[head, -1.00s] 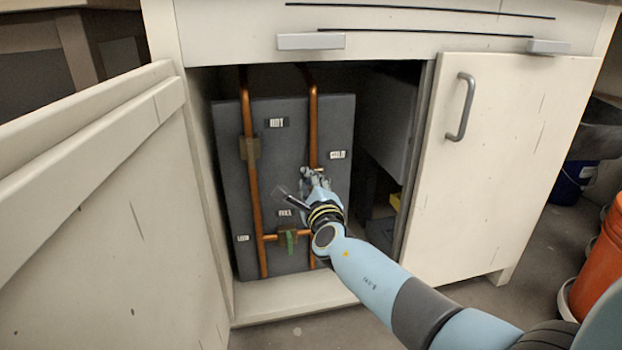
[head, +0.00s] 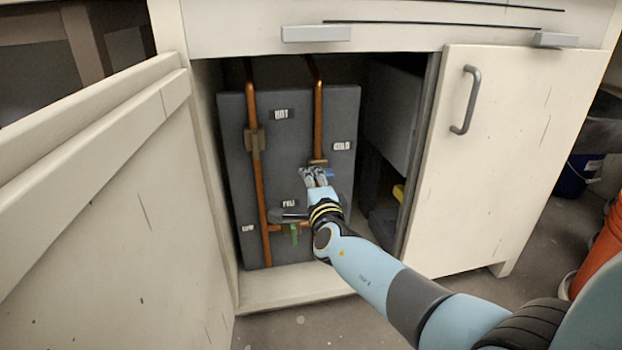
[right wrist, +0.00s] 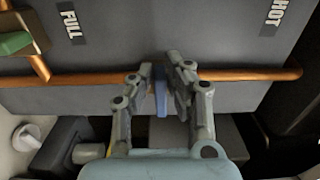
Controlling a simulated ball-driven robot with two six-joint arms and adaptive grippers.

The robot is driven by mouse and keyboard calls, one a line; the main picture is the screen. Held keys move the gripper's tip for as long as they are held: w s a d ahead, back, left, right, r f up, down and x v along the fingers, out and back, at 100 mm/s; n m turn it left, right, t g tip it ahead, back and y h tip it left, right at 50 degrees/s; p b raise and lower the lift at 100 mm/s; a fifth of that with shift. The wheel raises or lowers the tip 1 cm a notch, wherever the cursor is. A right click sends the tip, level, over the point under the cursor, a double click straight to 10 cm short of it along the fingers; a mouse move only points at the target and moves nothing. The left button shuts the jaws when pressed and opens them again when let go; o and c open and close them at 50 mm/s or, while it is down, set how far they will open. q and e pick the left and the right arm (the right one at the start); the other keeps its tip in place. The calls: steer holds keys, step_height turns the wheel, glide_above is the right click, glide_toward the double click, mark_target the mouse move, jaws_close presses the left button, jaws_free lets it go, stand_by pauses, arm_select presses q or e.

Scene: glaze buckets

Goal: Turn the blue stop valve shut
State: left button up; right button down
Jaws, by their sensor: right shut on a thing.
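The blue stop valve sits on the right copper pipe (head: 318,115) inside the open cabinet. Its brass body (head: 318,163) shows just above my right gripper (head: 314,178). A bit of its blue handle (head: 328,173) sticks out to the right of the fingers. In the right wrist view the blue handle (right wrist: 160,92) stands between the two fingertips of my right gripper (right wrist: 161,84), which is shut on it. The fingers hide much of the handle and the valve. My left gripper is not in view.
A green-handled valve (head: 293,235) sits on the lower cross pipe. A brass fitting (head: 254,140) is on the left pipe. The grey panel (head: 285,160) carries small labels. The open left door (head: 120,220) and shut right door (head: 500,160) flank the cabinet opening.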

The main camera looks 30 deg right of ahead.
steer(key=shift+f, duration=0.15)
steer(key=c, duration=1.3)
jaws_free()
steer(key=shift+c, duration=0.2)
steer(key=v, duration=1.2)
